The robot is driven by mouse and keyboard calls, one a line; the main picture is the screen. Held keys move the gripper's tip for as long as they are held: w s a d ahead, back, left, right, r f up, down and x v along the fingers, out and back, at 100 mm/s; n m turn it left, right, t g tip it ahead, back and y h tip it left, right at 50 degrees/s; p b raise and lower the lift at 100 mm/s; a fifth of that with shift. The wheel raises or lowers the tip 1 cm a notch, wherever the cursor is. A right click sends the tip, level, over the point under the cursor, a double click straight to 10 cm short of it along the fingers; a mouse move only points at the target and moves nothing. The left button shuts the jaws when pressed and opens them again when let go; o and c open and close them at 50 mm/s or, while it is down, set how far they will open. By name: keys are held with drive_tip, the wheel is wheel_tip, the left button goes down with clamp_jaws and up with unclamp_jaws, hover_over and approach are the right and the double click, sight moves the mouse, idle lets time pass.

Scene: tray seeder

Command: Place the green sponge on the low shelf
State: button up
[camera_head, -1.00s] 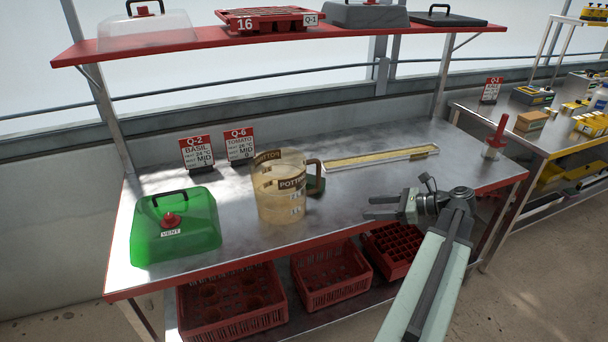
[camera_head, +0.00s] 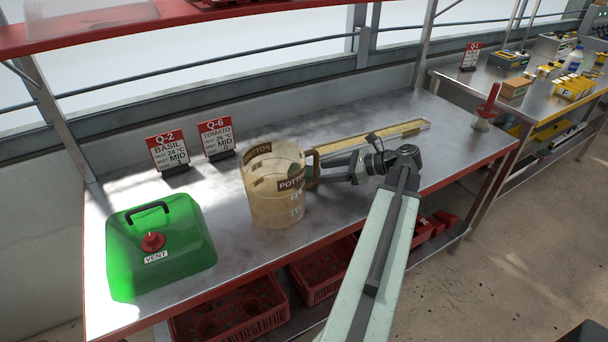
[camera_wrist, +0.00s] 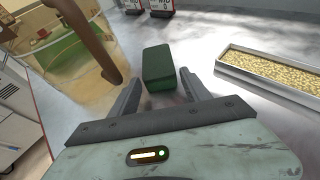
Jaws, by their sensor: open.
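The green sponge (camera_wrist: 160,68) lies on the metal bench top in the wrist view, a dark green block just ahead of my gripper. My gripper (camera_wrist: 160,82) is open, with its two fingertips to either side of the sponge's near end; I cannot tell whether they touch it. The low shelf (camera_head: 452,241) runs under the bench, mostly covered by the bench top and my arm.
The clear potting pitcher (camera_head: 275,200) stands close left of my gripper and also shows in the wrist view (camera_wrist: 60,60). A seed-filled trough (camera_head: 375,135) lies behind. A green vented cover (camera_head: 160,245) is at left. Red crates (camera_head: 230,315) occupy the low shelf.

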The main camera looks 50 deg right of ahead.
sight(311, 171)
drive_tip(key=x, duration=0.1)
drive_tip(key=b+x, duration=0.1)
drive_tip(key=x, duration=0.3)
drive_tip(key=shift+w+a+r, duration=0.1)
drive_tip(key=shift+a+r, duration=0.05)
drive_tip(key=shift+r, duration=0.1)
drive_tip(key=c, duration=1.1)
drive_tip(key=shift+o, duration=0.2)
wheel_tip(311, 171, up, 18)
drive_tip(key=p, duration=1.8)
drive_tip(key=shift+r, duration=0.25)
